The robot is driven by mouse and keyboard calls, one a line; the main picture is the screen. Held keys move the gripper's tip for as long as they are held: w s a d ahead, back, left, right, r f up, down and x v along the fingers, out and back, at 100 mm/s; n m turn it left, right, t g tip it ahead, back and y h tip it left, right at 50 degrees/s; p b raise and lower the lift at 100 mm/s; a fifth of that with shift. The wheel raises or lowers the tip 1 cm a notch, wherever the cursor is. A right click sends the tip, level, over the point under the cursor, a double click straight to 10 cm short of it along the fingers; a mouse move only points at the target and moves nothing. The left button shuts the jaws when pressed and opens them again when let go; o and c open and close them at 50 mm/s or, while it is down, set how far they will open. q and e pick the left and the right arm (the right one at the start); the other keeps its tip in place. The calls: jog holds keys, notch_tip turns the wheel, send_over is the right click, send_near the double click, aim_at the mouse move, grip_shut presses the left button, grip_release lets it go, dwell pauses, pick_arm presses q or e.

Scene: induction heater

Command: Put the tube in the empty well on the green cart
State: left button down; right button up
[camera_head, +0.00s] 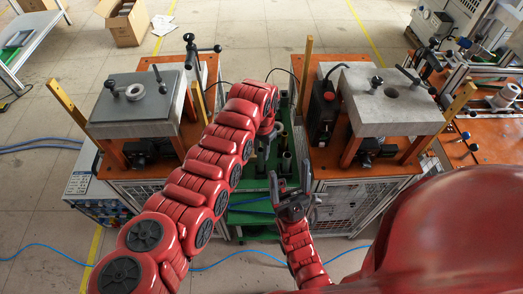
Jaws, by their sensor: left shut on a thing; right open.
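The green cart (252,217) stands between the two orange-topped machines, partly hidden by my arms. Several grey upright cylinders stand on it, such as one grey cylinder (285,162). I cannot tell which well is empty. My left arm reaches in from the lower left, and its gripper (263,146) points down over the cart. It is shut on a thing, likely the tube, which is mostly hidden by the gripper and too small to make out. My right gripper (290,182) is open and empty over the front of the cart, its fingers pointing away from me.
The left machine (125,128) and right machine (425,123) carry grey blocks and flank the cart closely. Yellow posts (305,72) and black cables rise near the gap. A cardboard box (123,22) lies on the floor behind. Blue cables cross the floor in front.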

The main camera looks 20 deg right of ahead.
pick_arm(q)
jog(key=shift+f, duration=0.15)
jog(key=shift+f+b, duration=1.7)
jog(key=shift+f, duration=0.05)
jog(key=c, duration=0.6)
grip_release()
jog(key=shift+o, duration=0.2)
jog(key=shift+r, duration=0.15)
notch_tip(320, 180, up, 17)
jog(key=b, duration=0.4)
jog(key=shift+d+r, duration=0.15)
